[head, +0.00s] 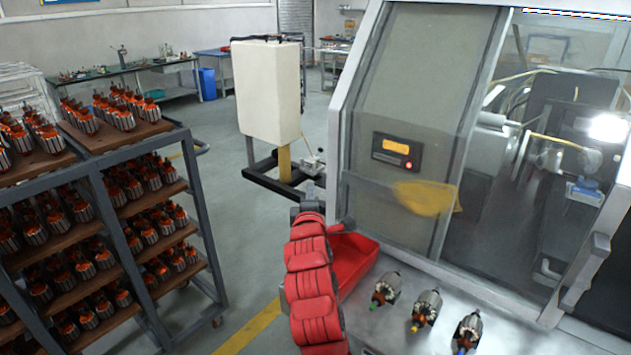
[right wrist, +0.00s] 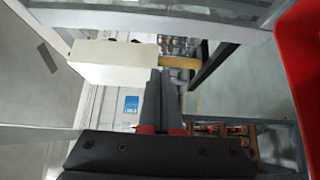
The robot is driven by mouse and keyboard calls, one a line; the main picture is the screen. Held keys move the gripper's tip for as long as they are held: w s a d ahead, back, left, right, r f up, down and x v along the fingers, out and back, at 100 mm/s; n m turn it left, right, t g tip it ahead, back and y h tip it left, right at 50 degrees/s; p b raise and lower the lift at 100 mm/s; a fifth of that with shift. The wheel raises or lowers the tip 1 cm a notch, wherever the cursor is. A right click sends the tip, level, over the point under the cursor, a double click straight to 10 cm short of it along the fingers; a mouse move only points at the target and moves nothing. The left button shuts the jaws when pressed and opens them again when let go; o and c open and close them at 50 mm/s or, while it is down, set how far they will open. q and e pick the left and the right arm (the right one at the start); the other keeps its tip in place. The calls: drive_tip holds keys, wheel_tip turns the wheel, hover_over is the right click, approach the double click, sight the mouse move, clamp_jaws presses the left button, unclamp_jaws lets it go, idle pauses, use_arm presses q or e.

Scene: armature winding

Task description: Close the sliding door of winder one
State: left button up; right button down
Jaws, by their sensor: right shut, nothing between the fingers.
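Winder one is the large grey machine on the right in the head view, with a sloped front. Its sliding door (head: 470,125) has clear panes in a metal frame. Through the pane on the right, the winding parts inside show. I cannot tell clearly how far the door stands open. My right gripper (head: 311,187) is left of the machine's front, at the end of the red arm, apart from the door. In the right wrist view its fingers (right wrist: 160,85) are together and empty. My left gripper is not in view.
A red tray (head: 352,262) lies beside my right arm. A rack (head: 200,225) of armatures stands on the left. A pale box (head: 266,90) is on a stand behind the gripper. Floor between rack and machine is clear.

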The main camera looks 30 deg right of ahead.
drive_tip(key=w+d+p, duration=0.4)
drive_tip(key=d, duration=0.1)
drive_tip(key=shift+d+p, duration=0.35)
idle(0.3)
idle(0.4)
